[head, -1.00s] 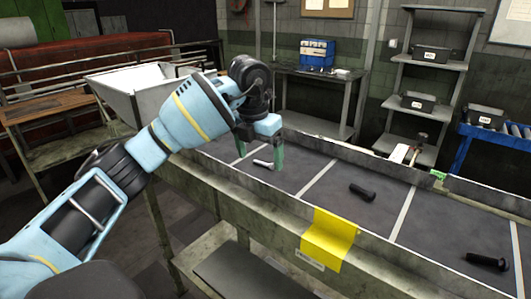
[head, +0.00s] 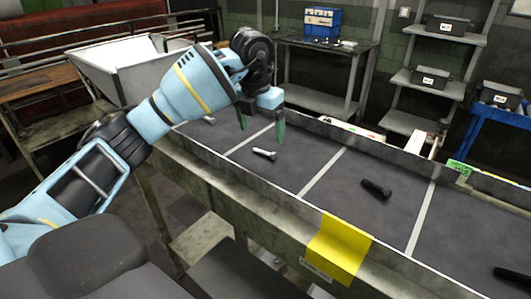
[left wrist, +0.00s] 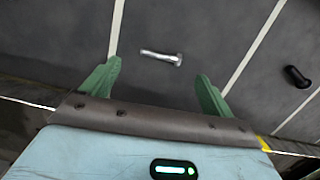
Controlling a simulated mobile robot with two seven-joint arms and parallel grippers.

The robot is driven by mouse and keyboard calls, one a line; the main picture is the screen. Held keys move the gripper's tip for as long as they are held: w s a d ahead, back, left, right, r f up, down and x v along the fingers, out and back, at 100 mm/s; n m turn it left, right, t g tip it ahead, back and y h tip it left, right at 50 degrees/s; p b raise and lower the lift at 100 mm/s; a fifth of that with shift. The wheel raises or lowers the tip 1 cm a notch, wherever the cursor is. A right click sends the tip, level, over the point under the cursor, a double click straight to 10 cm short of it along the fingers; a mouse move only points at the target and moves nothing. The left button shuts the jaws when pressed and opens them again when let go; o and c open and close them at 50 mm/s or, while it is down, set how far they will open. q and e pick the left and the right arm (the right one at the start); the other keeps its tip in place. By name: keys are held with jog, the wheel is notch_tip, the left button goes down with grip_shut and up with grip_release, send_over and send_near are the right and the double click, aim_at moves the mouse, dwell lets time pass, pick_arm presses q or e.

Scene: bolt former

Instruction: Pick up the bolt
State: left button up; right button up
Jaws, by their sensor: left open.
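A silver bolt (head: 264,154) lies on the dark belt (head: 325,232). In the left wrist view the silver bolt (left wrist: 161,57) lies on its side, just beyond and between the fingertips. My left gripper (head: 262,132) is open and empty, with its green fingers pointing down behind and above the bolt in the head view. The gripper (left wrist: 158,75) also shows in the left wrist view with its fingers spread wide. A black bolt (head: 376,189) lies farther right, and another black bolt (head: 512,277) is at the right edge. My right gripper is not in view.
Raised metal rails border the belt; a yellow plate (head: 338,248) hangs over the near one. A white hopper (head: 115,72) stands at the left. A table with a blue box (head: 322,22) and shelves (head: 425,80) stand behind. Belt around the silver bolt is clear.

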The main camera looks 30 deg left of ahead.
aim_at(264, 151)
pick_arm(q)
jog(key=shift+w+d+f, duration=0.1)
jog(key=shift+w+f, duration=0.1)
jog(key=shift+f, duration=1.25)
jog(key=shift+w+f, duration=0.15)
jog(key=shift+f, duration=1.3)
jog(key=shift+c, duration=0.2)
jog(key=c, duration=1.1)
jog(key=shift+c, duration=0.3)
jog(key=shift+r, duration=0.1)
